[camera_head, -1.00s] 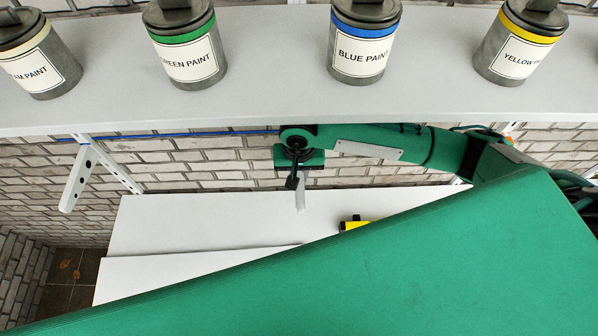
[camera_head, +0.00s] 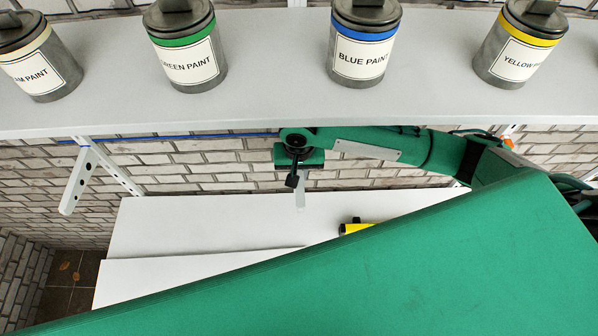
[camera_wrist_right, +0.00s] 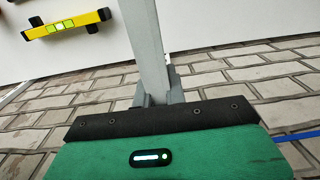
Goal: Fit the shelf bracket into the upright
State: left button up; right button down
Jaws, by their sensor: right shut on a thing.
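My right gripper (camera_head: 294,178) is below the front edge of the upper shelf, in front of the brick wall. It is shut on the shelf bracket (camera_head: 300,202), a pale grey bar that also shows in the right wrist view (camera_wrist_right: 147,45), running away from the jaws (camera_wrist_right: 158,100). A short piece of a white upright (camera_head: 297,3) shows at the top of the head view. Lower down, my arm and the shelf hide it, so I cannot tell whether the bracket touches it. Another upright (camera_head: 121,179) at the left carries a white bracket (camera_head: 77,182). My left gripper is out of view.
Several paint cans, including blue (camera_head: 365,42) and green (camera_head: 186,46), stand on the upper shelf (camera_head: 270,100). A yellow spirit level (camera_head: 354,228) lies on the white surface (camera_head: 200,222) below. A large green part of mine covers the lower right.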

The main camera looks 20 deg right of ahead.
jog(key=shift+w+d+r, duration=0.1)
jog(key=shift+w, duration=0.1)
dwell(0.6)
jog(key=c, duration=1.4)
grip_release()
jog(key=shift+o, duration=0.2)
jog(key=shift+w, duration=0.15)
jog(key=shift+r, duration=0.4)
notch_tip(320, 180, up, 10)
jog(key=b, duration=0.2)
jog(key=shift+f+b, duration=0.25)
jog(key=shift+b, duration=0.05)
jog(key=shift+r, duration=0.75)
